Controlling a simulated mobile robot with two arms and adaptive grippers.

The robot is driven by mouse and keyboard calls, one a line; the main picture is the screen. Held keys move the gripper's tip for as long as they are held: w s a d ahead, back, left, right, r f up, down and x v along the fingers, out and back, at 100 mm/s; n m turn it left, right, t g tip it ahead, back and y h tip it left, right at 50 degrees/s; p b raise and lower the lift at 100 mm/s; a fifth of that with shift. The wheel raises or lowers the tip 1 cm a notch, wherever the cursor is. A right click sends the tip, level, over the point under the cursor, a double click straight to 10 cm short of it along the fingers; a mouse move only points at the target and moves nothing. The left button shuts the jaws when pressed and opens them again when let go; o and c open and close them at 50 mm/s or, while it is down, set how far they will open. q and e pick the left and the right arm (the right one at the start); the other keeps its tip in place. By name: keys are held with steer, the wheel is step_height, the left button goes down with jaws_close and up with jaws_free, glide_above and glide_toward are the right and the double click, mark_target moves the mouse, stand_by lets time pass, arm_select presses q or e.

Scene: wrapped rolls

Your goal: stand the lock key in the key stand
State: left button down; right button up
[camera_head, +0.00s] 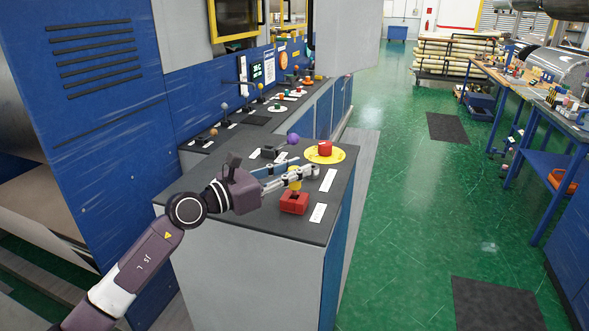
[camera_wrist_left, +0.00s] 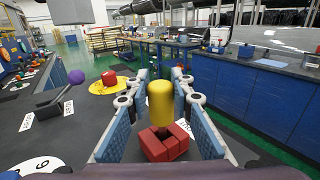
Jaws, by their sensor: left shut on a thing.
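The lock key shows as a yellow rounded handle (camera_wrist_left: 160,100) between the blue-padded fingers of my left gripper (camera_head: 297,174) in the left wrist view. My left gripper is shut on it, over the dark counter. A red slotted block, which looks like the key stand (camera_head: 294,203), is directly below the handle; it also shows in the left wrist view (camera_wrist_left: 164,146). The key looks upright. I cannot tell how deep its lower end sits in the red block. In the head view the fingers partly hide the handle (camera_head: 294,185). My right gripper is not in view.
A red button on a yellow disc (camera_head: 325,158) stands on the counter behind the gripper. A lever with a purple ball (camera_head: 292,138) is near it. White labels (camera_head: 318,213) lie beside the block. The counter's right edge is close, with green floor beyond.

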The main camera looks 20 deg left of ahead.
arm_select(q)
steer(key=shift+f+b, duration=0.35)
steer(key=shift+f, duration=0.2)
steer(key=c, duration=1.6)
jaws_free()
steer(key=v, duration=1.2)
